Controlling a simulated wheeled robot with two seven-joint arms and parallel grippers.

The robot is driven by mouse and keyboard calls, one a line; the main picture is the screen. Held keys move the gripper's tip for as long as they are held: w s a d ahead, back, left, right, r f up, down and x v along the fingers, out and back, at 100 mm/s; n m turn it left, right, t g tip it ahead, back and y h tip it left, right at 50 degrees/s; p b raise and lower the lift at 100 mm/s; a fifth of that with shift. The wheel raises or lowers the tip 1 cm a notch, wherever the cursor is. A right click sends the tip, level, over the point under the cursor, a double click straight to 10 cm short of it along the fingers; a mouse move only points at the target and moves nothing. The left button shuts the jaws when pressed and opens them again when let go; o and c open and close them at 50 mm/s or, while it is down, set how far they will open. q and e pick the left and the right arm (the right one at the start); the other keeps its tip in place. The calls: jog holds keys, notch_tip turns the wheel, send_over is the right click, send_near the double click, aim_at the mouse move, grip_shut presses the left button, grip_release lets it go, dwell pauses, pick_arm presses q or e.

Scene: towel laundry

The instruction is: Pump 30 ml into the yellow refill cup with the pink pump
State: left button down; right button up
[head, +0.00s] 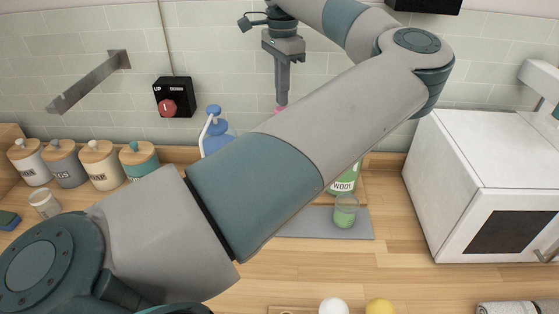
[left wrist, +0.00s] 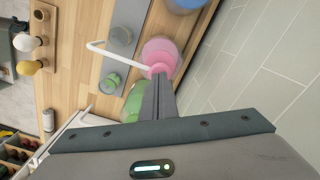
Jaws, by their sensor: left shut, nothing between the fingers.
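My left gripper (head: 282,98) is shut and empty, pointing down in front of the tiled wall. Its fingers (left wrist: 158,84) also show in the left wrist view. A small part of the pink pump (head: 279,109) shows just under the fingertips; my arm hides the rest. In the left wrist view the pink pump (left wrist: 158,54) lies at the fingertips, with a white spout reaching left. I cannot tell whether the fingers touch it. No yellow refill cup can be made out. A clear cup with green contents (head: 345,212) stands on the grey mat (head: 360,229). My right gripper is out of view.
A blue pump bottle (head: 214,138) and a green bottle (head: 343,178) stand near the wall. Lidded canisters (head: 98,165) are at the left and a white box-shaped appliance (head: 440,180) at the right.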

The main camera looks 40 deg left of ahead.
pick_arm(q)
jog(key=shift+f, duration=0.15)
jog(key=shift+f+b, duration=1.35)
jog(key=shift+f, duration=0.25)
jog(key=shift+r, duration=0.7)
jog(key=shift+r+p, duration=0.45)
jog(key=shift+r, duration=0.55)
jog(key=shift+r, duration=0.1)
